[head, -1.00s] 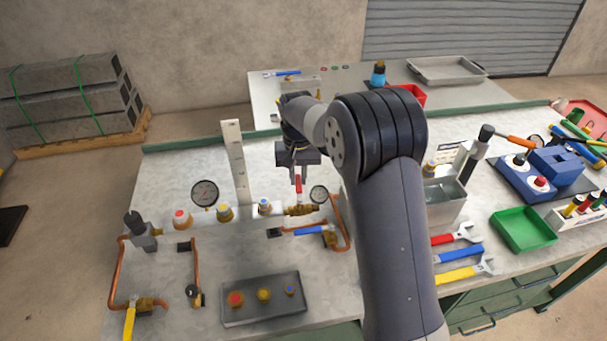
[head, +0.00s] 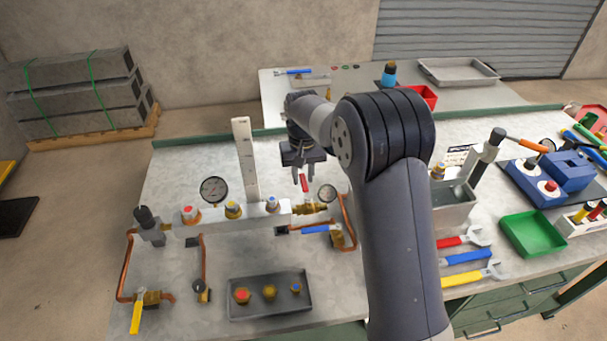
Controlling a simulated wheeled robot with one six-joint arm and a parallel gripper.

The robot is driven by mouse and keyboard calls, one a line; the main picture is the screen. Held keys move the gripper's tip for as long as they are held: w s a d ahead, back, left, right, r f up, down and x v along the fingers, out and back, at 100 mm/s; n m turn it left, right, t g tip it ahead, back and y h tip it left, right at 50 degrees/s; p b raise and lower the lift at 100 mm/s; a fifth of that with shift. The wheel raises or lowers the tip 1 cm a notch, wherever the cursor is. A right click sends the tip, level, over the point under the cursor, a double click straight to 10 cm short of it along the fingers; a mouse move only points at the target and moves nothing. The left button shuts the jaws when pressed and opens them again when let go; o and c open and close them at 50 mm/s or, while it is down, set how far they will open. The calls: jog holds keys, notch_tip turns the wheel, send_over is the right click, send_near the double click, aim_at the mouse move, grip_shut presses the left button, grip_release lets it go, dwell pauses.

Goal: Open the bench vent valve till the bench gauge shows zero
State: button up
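A red lever handle (head: 304,182) points up and back from a brass valve (head: 309,208) at the right end of the pale manifold block. My gripper (head: 303,177) hangs over this handle, fingers pointing down. Its two fingers stand apart with the red handle showing between them; contact is not visible. No label shows which is the bench gauge.
A blue lever (head: 320,229) and copper pipe (head: 348,222) sit close by the valve. A tall white plate (head: 246,160) rises left of my gripper. A yellow lever (head: 136,312) is at front left. A dark tray (head: 268,311) holds coloured-top fittings.

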aim_at(303, 181)
jog(key=shift+o, duration=1.1)
notch_tip(303, 181, up, 11)
jog(key=shift+b, duration=0.45)
jog(key=shift+f, duration=0.15)
notch_tip(303, 181, down, 11)
jog(key=shift+r+p, duration=0.1)
jog(key=shift+p, duration=0.4)
jog(key=shift+d, duration=0.1)
jog(key=shift+r, duration=0.1)
